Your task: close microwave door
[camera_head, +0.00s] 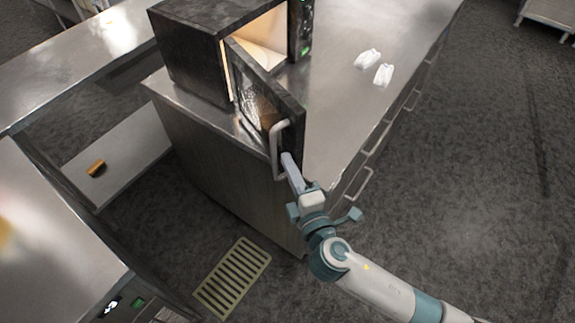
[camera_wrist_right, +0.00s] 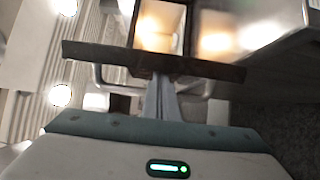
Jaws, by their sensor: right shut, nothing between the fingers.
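The microwave (camera_head: 190,52) is a dark box on a steel counter, its inside lit. Its door (camera_head: 262,95) stands wide open, swung out toward the counter's front edge. The door has a silver loop handle (camera_head: 275,150). My right gripper (camera_head: 289,162) is shut and empty, its fingertips at the door's free end beside the handle. In the right wrist view the shut fingers (camera_wrist_right: 161,82) reach to the dark door (camera_wrist_right: 100,52), with the lit interior (camera_wrist_right: 160,28) beyond. I cannot tell whether the fingers touch the door or handle. My left gripper is not in view.
Two small white objects (camera_head: 375,66) lie on the steel counter (camera_head: 335,110) right of the microwave. Drawer handles (camera_head: 374,138) stick out along the counter's right side. A floor grate (camera_head: 232,278) lies in front. The floor at right is clear.

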